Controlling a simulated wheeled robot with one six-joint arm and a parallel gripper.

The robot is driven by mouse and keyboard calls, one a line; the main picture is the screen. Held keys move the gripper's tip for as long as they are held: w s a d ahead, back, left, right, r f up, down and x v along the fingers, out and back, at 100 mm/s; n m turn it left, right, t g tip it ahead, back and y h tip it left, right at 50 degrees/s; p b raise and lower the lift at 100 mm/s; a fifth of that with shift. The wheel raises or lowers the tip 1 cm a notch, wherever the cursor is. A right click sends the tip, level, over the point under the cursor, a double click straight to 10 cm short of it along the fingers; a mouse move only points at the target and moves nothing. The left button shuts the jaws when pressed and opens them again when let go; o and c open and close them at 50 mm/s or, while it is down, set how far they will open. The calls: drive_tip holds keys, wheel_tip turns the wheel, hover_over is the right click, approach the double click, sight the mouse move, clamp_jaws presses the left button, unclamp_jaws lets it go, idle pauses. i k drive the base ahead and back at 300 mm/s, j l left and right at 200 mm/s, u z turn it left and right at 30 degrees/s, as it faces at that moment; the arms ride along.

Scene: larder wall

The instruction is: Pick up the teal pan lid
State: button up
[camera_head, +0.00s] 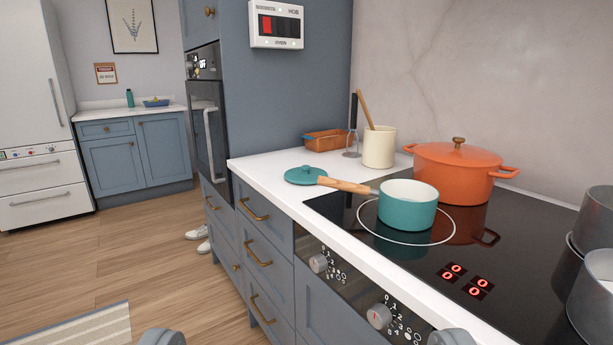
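The teal pan lid (301,175) lies on the white worktop, left of the hob, with a small knob on top. The wooden handle of the teal saucepan (407,208) reaches to the lid's right edge; I cannot tell whether they touch. The saucepan stands uncovered on the hob's front left ring. My gripper (306,338) shows only as two grey fingertips at the bottom edge, set wide apart. It is open, empty and well short of the lid.
An orange lidded pot (457,175) stands behind the saucepan. Grey pots (594,282) are at the right edge. A cream utensil crock (379,147) and an orange dish (326,141) stand behind the lid. The worktop's front edge (285,205) is clear. Wooden floor is open at left.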

sight(305, 174)
drive_tip(key=i+j, duration=0.2)
drive_tip(key=i, duration=0.3)
drive_tip(key=i+j, duration=0.2)
drive_tip(key=i, duration=0.25)
drive_tip(key=i+j, duration=0.2)
drive_tip(key=i, duration=0.3)
